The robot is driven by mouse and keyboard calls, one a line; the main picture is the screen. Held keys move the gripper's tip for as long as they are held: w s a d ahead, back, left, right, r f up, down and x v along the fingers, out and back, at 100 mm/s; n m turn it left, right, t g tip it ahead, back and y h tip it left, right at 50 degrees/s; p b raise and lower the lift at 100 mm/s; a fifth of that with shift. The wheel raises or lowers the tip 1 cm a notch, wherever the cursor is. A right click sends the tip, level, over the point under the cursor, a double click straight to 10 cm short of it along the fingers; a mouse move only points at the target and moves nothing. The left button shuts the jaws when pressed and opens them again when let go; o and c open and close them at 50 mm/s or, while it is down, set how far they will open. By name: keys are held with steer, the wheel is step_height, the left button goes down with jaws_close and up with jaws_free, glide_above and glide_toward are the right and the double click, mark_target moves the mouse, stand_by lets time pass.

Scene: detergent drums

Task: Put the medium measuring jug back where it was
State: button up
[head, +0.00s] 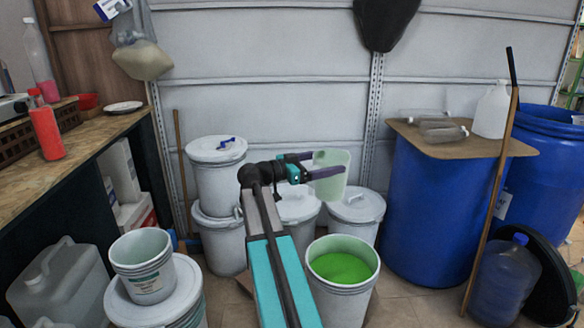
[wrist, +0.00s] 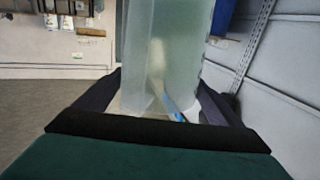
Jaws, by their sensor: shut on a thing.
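My gripper (head: 327,164) is shut on a translucent, pale green measuring jug (head: 331,180), one finger on each side. The jug is held upright, or nearly so, in the air. In the head view it shows above the open bucket of green liquid (head: 342,268) and in front of the grey wall. In the wrist view the jug (wrist: 165,45) stands up between the two dark fingers and fills the middle. Its size mark cannot be read. Something blue and white shows at its lower part there. No other measuring jug can be told for certain.
A blue drum (head: 425,215) at right carries a brown board (head: 470,149) with clear containers (head: 440,132) and a white jug (head: 492,112). A wooden stick (head: 490,205) leans there. Lidded white buckets (head: 217,152) line the wall. A wooden bench (head: 75,150) at left holds a red bottle (head: 46,133).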

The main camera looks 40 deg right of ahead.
steer(key=w+a+r+n+t+p, duration=0.25)
steer(key=w+a+p, duration=0.25)
steer(key=a, duration=0.4)
steer(key=w+a+r+n+t+h+p, duration=0.1)
steer(key=w+a+t+p, duration=0.2)
steer(key=w+a+p, duration=0.35)
steer(key=w+a+r+n+t+p, duration=0.1)
steer(key=w+a+n+t+p, duration=0.2)
steer(key=a, duration=0.7)
steer(key=a+r+n+t+y+p, duration=0.1)
steer(key=a+r+n+t+p, duration=0.1)
steer(key=a+p, duration=0.4)
steer(key=a+r+n+t+y+p, duration=0.1)
steer(key=a+t+p, duration=0.3)
steer(key=a, duration=1)
steer(key=a+r+n+t+y+p, duration=0.1)
steer(key=a+r+n+t+p, duration=0.1)
steer(key=a+p, duration=0.6)
steer(key=shift+a+r+n+t+y, duration=0.4)
steer(key=shift+a+r+t, duration=0.3)
steer(key=shift+a, duration=0.4)
